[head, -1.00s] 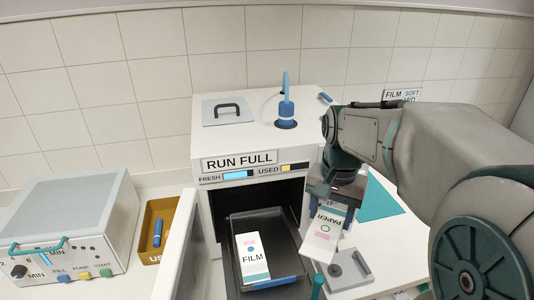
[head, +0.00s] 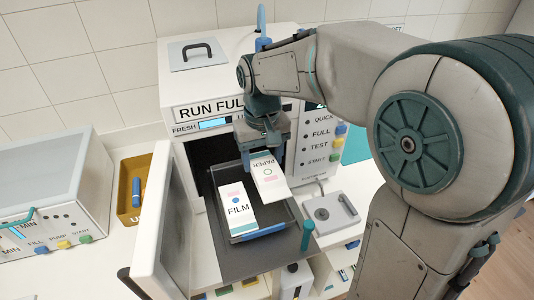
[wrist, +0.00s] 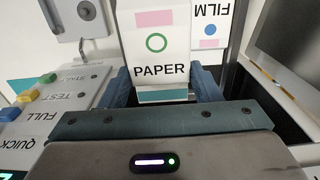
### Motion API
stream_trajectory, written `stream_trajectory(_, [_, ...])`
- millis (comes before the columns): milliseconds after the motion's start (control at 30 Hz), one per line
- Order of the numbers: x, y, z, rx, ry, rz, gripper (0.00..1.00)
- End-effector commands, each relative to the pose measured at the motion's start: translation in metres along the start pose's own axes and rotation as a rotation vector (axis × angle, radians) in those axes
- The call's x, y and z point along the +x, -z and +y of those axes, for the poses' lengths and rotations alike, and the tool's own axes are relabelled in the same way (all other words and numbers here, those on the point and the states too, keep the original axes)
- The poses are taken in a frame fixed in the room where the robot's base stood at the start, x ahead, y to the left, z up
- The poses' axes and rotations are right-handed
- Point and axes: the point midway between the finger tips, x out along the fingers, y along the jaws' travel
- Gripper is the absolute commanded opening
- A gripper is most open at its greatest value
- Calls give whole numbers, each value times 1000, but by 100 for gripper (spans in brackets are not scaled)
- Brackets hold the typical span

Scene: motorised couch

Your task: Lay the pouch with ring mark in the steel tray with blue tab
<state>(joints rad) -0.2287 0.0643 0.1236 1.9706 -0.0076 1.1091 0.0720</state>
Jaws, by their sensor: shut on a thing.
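The pouch with the ring mark (head: 270,180) is white, labelled PAPER, with a pink patch and a green ring. My gripper (head: 264,150) is shut on its labelled end. The wrist view shows the pouch (wrist: 156,42) between the blue fingers (wrist: 160,88). The steel tray with the blue tab (head: 262,238) is dark and sticks out of the open chamber. A FILM pouch (head: 236,213) with a blue dot lies in its left part. The held pouch is over the tray's right part, beside the FILM pouch; I cannot tell whether it touches the tray.
The open chamber door (head: 163,235) stands left of the tray. A grey lid-like piece with a knob (head: 330,213) lies on the counter at right. A button panel (head: 322,132) is right of the chamber. A mustard bin (head: 131,190) stands at left.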

Motion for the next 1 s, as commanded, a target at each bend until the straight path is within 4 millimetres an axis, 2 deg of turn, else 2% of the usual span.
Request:
stream_trajectory(33, [10,0,0,1,0,0,35])
stream_trajectory(600, [64,0,0,1,0,1,35])
stream_trajectory(1000, [68,0,1,2,0,1,35])
